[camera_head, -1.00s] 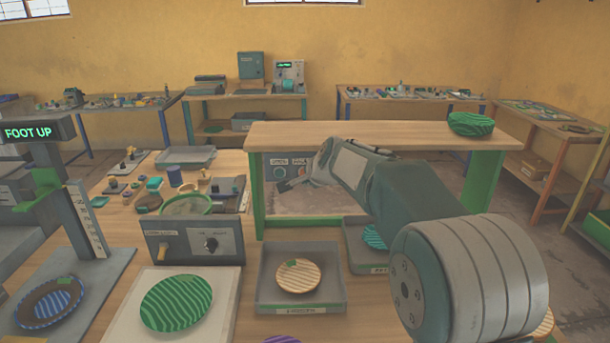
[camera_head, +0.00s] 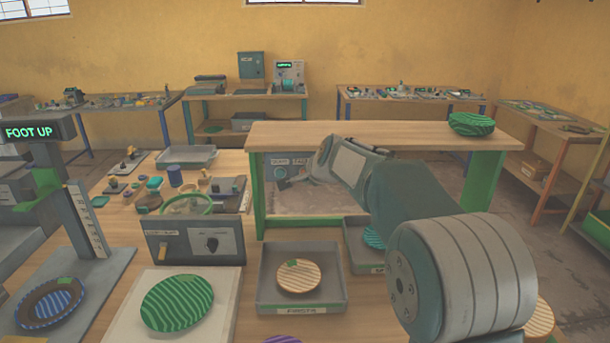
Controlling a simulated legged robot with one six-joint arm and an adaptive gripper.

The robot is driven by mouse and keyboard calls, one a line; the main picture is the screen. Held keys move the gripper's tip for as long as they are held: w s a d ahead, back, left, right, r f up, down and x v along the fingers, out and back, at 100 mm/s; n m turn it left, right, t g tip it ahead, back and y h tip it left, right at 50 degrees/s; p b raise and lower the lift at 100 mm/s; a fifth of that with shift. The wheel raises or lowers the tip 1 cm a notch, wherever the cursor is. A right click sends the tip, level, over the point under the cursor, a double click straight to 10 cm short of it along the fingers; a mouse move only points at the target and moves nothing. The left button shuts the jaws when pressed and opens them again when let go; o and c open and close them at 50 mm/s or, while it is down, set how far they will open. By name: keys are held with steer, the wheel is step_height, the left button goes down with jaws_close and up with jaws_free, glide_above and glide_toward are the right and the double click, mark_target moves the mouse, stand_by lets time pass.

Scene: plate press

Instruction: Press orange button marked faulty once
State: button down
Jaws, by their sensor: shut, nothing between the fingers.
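A small grey button panel (camera_head: 269,160) stands under the raised wooden shelf. A round dark bluish button (camera_head: 280,172) shows on its left side, below a small pale label too blurred to read. I see no orange button now; the panel's right side is largely hidden behind my wrist and gripper. My gripper (camera_head: 284,185) is shut and empty, its tip low in front of the panel and pointing left. I cannot tell whether it touches the panel.
The raised shelf (camera_head: 380,135) spans above my gripper, with a green striped plate (camera_head: 472,124) on it. A grey box with a knob (camera_head: 211,244) stands to the left. Grey trays (camera_head: 262,280) and striped plates fill the front. A press marked FOOT UP (camera_head: 28,132) stands far left.

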stand_by(0.6)
steer(key=shift+w+d+r, duration=0.1)
steer(key=shift+w, duration=0.3)
steer(key=shift+w, duration=0.35)
stand_by(0.6)
steer(key=shift+s, duration=0.8)
steer(key=s, duration=0.5)
stand_by(0.4)
steer(key=shift+s, duration=0.15)
stand_by(0.5)
